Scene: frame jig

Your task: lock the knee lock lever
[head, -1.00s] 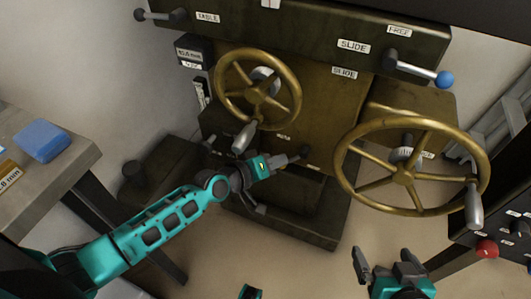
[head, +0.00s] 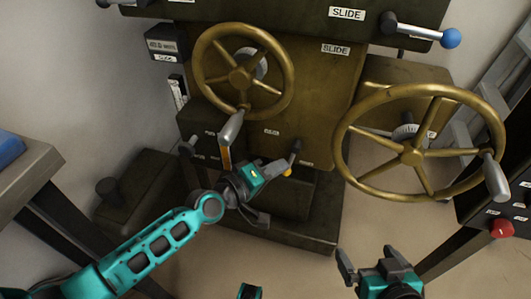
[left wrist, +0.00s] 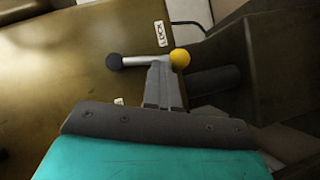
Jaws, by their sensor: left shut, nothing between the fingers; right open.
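The knee lock lever shows in the left wrist view as a short grey bar (left wrist: 146,62) between a dark round end and a yellow knob (left wrist: 180,58). A label reading LOCK is beside it. My right gripper (head: 368,262) is open and empty, low in front of the machine.
A brass handwheel (head: 243,75) with a grey handle hangs above my left gripper. A larger brass handwheel (head: 412,153) is to the right. A blue-knobbed lever (head: 450,38) is at the upper right. A red button (head: 501,229) is on a dark box. A table (head: 25,178) stands left.

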